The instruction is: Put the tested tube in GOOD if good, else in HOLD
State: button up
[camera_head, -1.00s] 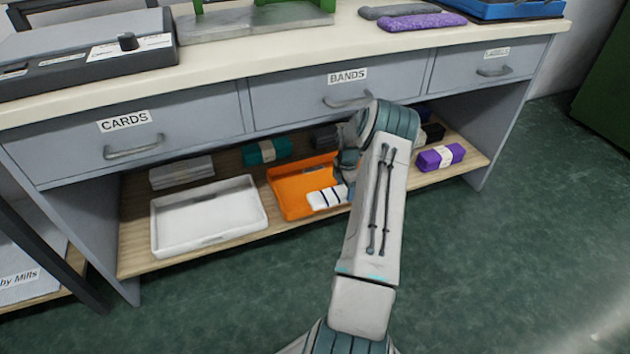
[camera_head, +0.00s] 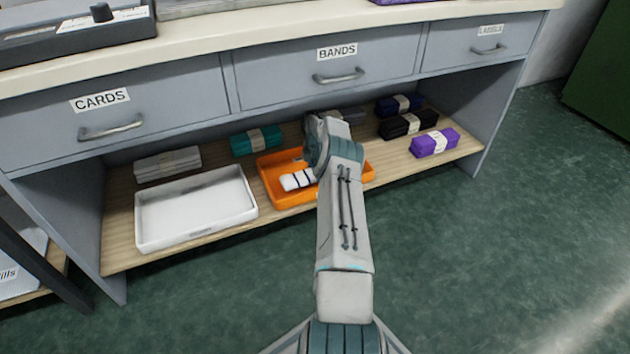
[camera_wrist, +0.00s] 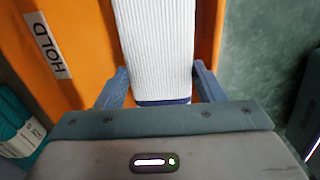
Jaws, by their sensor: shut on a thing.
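The tested tube is a white ribbed knitted piece with dark blue stripes (camera_head: 297,180). It shows over the orange tray (camera_head: 285,201) on the low shelf. In the wrist view the tube (camera_wrist: 158,45) lies between the two blue-grey fingers of my gripper (camera_wrist: 162,88), which is shut on it. The orange tray (camera_wrist: 85,25) lies beneath and carries a HOLD label (camera_wrist: 47,45). I cannot tell whether the tube touches the tray floor. In the head view my arm hides the gripper and part of the tray. A white empty tray (camera_head: 195,208) stands to the left; its label is unreadable.
The drawer fronts, with a BANDS drawer (camera_head: 290,80), overhang the shelf. The green floor in front is clear.

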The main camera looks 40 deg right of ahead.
jog(key=shift+w+f+b, duration=0.1)
jog(key=shift+f+b, duration=1)
jog(key=shift+f, duration=0.9)
jog(key=shift+f, duration=0.1)
jog(key=o, duration=0.7)
jog(key=shift+o, duration=0.2)
notch_tip(320, 180, up, 8)
jog(key=p, duration=0.3)
jog(key=shift+f, duration=0.1)
